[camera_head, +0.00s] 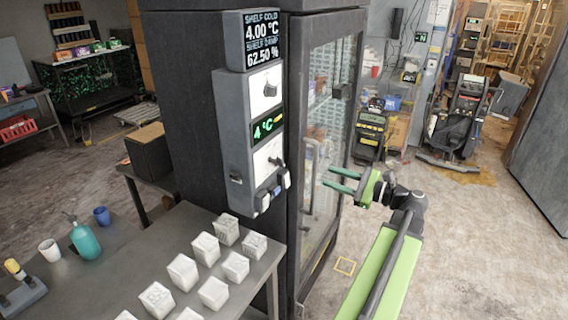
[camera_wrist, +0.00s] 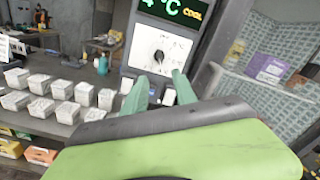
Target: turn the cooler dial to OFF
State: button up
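The cooler dial (camera_wrist: 158,57) is a small dark knob on a white plate, below a green display (camera_wrist: 172,10) showing °C and COOL. In the head view the dial (camera_head: 276,162) is seen at a slant on the grey control box, under a display reading 4 °C. Its lettering is too small to read, so its setting cannot be told. My gripper (camera_head: 328,177) is to the right of the control box, in front of the glass door, apart from the dial. In the wrist view its green fingers (camera_wrist: 160,77) are spread and empty, with the dial just above and between their tips.
A metal table (camera_head: 262,262) with several white tubs stands beside the cooler, left of my gripper. The glass cooler door (camera_head: 325,130) with its vertical handle is close behind my gripper. Switches (camera_head: 272,192) jut from the box's lower part. Floor to the right is mostly clear.

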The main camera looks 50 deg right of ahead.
aim_at(283, 163)
jog(key=x, duration=1.6)
jog(key=shift+w+a+f, duration=0.1)
jog(key=shift+w+a, duration=0.15)
jog(key=shift+c, duration=0.2)
grip_shut()
